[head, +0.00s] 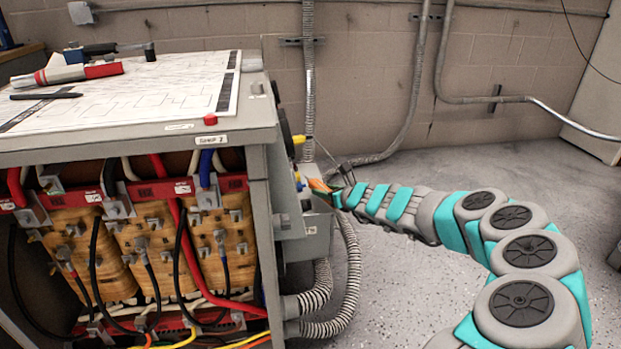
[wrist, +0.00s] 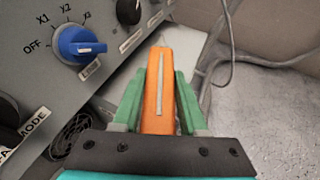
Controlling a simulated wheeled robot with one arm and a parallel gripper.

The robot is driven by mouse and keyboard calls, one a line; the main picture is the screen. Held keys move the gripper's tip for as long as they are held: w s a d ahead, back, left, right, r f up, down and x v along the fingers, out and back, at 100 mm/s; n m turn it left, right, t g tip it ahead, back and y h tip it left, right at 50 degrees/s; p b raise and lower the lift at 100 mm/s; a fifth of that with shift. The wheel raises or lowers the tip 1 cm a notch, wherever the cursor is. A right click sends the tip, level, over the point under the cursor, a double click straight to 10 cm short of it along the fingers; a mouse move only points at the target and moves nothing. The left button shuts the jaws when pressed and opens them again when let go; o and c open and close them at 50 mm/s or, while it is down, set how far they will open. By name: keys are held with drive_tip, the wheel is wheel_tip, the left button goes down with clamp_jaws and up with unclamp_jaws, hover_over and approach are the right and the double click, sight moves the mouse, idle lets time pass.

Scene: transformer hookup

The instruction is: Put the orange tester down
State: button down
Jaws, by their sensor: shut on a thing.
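The orange tester (wrist: 155,115) is upright between the green fingers of my gripper (wrist: 157,100) in the wrist view. A pale strip runs along its face and its thin tip points away from me. My gripper is shut on it, beside a grey control panel (wrist: 45,90) with a blue knob. In the head view my gripper (head: 333,194) is at the right side of the transformer cabinet (head: 245,135), and a small orange part of the tester (head: 318,185) shows there. I cannot tell whether the tester touches the panel.
On the cabinet top lie a paper diagram (head: 170,95), a red and white tool (head: 75,73), a black pen (head: 45,95) and a blue-black tool (head: 105,50). Grey conduits (head: 345,285) run beside the cabinet's right side. The floor (head: 420,290) to the right is open.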

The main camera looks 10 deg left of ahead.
drive_tip(key=w+a, duration=0.1)
drive_tip(key=w, duration=0.1)
drive_tip(key=w+a+p, duration=0.1)
drive_tip(key=w, duration=0.2)
drive_tip(key=w+a+f, duration=0.1)
drive_tip(key=w+a, duration=0.1)
drive_tip(key=w, duration=0.1)
drive_tip(key=shift+w+p, duration=0.25)
drive_tip(key=shift+p, duration=0.05)
drive_tip(key=shift+w+a, duration=0.3)
drive_tip(key=shift+w, duration=0.2)
wheel_tip(320, 180, down, 3)
drive_tip(key=shift+f, duration=0.2)
drive_tip(key=shift+f, duration=0.15)
drive_tip(key=shift+f, duration=0.1)
drive_tip(key=shift+c, duration=2.2)
unclamp_jaws()
